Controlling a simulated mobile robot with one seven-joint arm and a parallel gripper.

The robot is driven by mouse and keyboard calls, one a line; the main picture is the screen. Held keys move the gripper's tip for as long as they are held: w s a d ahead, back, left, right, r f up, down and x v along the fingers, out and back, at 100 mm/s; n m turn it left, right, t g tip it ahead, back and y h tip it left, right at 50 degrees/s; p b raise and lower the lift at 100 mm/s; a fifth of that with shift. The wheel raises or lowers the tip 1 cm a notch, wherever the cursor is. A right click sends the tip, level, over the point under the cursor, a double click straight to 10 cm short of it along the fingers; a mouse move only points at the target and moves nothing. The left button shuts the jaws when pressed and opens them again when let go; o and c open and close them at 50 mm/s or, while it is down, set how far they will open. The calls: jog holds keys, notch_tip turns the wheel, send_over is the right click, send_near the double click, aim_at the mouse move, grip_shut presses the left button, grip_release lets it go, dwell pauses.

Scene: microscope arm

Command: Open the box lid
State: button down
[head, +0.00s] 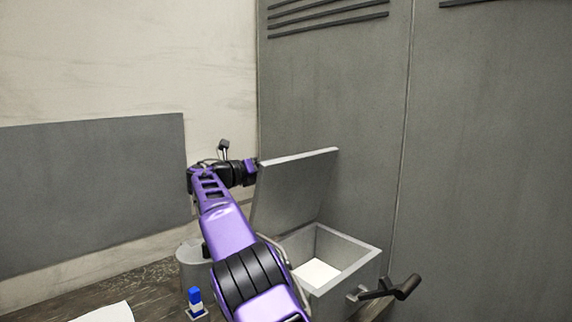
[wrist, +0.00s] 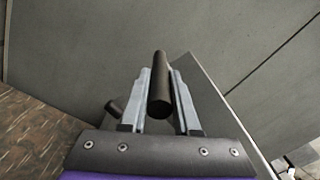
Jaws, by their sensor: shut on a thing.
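A grey box (head: 345,283) stands on the table at the lower right of the head view. Its lid (head: 297,190) is raised steeply, so the box is open at the top and a pale inside floor shows. My gripper (head: 252,170) is at the upper left edge of the lid, its fingertips mostly hidden there. In the wrist view my gripper (wrist: 160,88) has its two fingers on either side of a dark round handle bar (wrist: 159,82), shut on it. The grey lid panel (wrist: 212,105) shows behind and right of the fingers.
A dark lever (head: 392,289) sticks out at the box's right front. A grey cylinder (head: 190,262), a small blue-topped item (head: 196,299) and a white sheet (head: 108,313) are left of the box. Tall grey cabinet doors (head: 460,150) stand close behind.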

jog(key=shift+w+a+f+n, duration=0.3)
jog(key=shift+f, duration=0.15)
jog(key=c, duration=0.7)
grip_release()
jog(key=shift+w+a, duration=0.1)
jog(key=shift+o, duration=0.2)
jog(key=shift+r, duration=0.1)
jog(key=shift+r, duration=0.15)
jog(key=v, duration=1.7)
jog(key=shift+a, duration=0.1)
